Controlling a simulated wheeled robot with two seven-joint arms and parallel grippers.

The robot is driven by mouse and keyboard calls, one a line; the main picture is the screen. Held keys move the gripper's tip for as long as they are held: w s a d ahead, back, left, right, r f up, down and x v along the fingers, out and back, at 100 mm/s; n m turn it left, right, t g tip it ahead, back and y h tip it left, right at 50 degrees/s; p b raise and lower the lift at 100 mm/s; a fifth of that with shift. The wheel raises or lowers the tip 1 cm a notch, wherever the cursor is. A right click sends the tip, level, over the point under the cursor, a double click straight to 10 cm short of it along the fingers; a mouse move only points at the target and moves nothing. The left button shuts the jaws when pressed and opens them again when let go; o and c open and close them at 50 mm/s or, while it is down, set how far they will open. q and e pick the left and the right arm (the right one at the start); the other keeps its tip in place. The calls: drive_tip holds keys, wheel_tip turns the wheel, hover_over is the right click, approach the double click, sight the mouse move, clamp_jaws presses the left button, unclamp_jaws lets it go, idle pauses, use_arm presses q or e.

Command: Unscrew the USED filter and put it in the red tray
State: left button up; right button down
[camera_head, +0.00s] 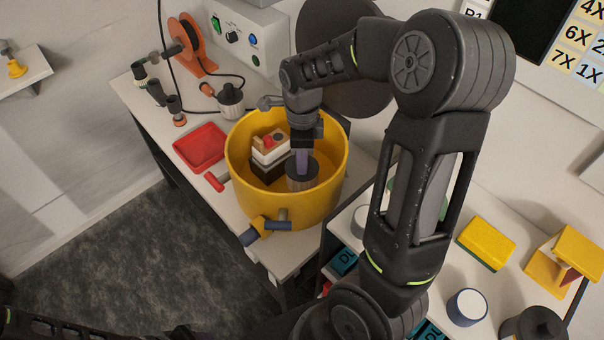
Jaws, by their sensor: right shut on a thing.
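My right gripper (303,160) points down inside the yellow drum (240,160) on the bench. It is shut on the top of a dark ribbed round filter (303,181), which stands in the right part of the drum. I cannot read a label on this filter or tell whether it is screwed in. The red tray (200,148) lies on the bench just left of the drum and looks empty. Part of my left arm shows at the lower left edge, but its gripper is not in view.
A block with a white, wooden and red top (270,146) stands in the drum left of the gripper. A dark canister (231,101) stands behind the tray. A blue-handled valve (262,229) juts from the drum's front. A yellow sponge (485,243) lies on the right-hand table.

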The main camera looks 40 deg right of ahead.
drive_tip(key=n, duration=0.7)
drive_tip(key=shift+n, duration=0.3)
drive_tip(key=n, duration=1.4)
drive_tip(key=shift+r+p, duration=0.1)
drive_tip(key=shift+p, duration=0.2)
drive_tip(key=n, duration=0.5)
drive_tip(key=shift+n, duration=0.3)
drive_tip(key=c, duration=1.1)
unclamp_jaws()
